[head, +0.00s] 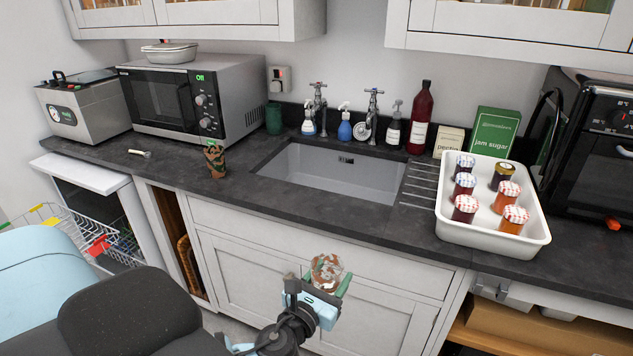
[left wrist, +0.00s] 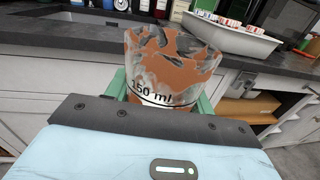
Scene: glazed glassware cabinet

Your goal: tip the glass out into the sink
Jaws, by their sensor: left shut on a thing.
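The glass (head: 327,271) is clear with reddish-brown smears. In the left wrist view the glass (left wrist: 168,70) shows a "150 ml" mark and looks about upright. My left gripper (head: 324,283) is shut on it, with green fingers on either side of the glass in the left wrist view. It holds the glass in front of the cupboard doors, out from the counter's front edge. The sink (head: 330,178) is a grey basin set in the dark counter, beyond the glass and apart from it. My right gripper is not in view.
Taps (head: 371,110) and soap bottles stand behind the sink. A white tray (head: 540,238) with several jars stands right of it. A wire rack (head: 60,225) sticks out at lower left.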

